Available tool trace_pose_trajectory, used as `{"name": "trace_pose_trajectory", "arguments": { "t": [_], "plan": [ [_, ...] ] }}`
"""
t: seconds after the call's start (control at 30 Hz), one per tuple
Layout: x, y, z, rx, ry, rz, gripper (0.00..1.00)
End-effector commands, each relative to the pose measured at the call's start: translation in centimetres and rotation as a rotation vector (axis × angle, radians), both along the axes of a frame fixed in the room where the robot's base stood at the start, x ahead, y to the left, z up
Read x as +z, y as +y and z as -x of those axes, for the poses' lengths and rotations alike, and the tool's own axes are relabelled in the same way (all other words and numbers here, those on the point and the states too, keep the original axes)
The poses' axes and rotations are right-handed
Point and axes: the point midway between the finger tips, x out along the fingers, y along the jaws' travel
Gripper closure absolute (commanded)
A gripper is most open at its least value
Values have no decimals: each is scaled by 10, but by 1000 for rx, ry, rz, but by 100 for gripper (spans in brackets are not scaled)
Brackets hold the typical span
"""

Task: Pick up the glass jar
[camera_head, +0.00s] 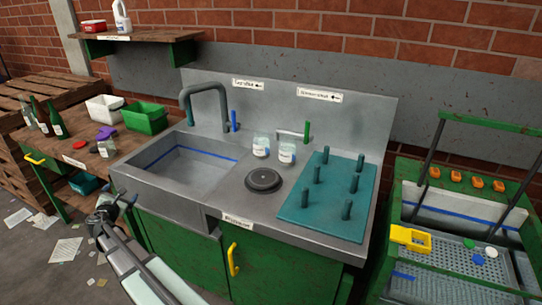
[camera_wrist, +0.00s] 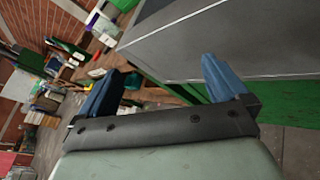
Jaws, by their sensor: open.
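Two clear glass jars with pale labels stand upright on the steel sink counter: one jar (camera_head: 261,147) on the left and a second jar (camera_head: 287,152) just right of it. A third jar-like container with a purple lid (camera_head: 105,141) stands on the wooden bench at left. My gripper (camera_wrist: 162,68) is open and empty, with its two blue fingers spread. In the head view it is at the lower left, in front of the sink's left corner and apart from all the jars.
The sink basin (camera_head: 190,163) lies left of the jars. A dark round disc (camera_head: 263,180) lies in front of them. A teal pegboard (camera_head: 325,212) with several pegs is to their right. A tall grey faucet (camera_head: 207,90) rises behind the basin. Green bottles (camera_head: 57,118) stand on the bench.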

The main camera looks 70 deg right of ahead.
Motion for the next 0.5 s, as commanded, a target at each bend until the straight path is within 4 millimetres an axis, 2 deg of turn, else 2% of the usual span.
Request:
{"name": "trace_pose_trajectory", "arguments": {
  "t": [0.03,0.13,0.27,0.37,0.5],
  "plan": [
    [22,-19,-2,-3,12,57,0],
    [44,-55,14,-43,55,138,0],
    [50,-102,49,-129,102,179,0],
    [51,-140,84,-213,143,203,0],
    [54,-194,141,-339,207,232,0]
  ]
}}
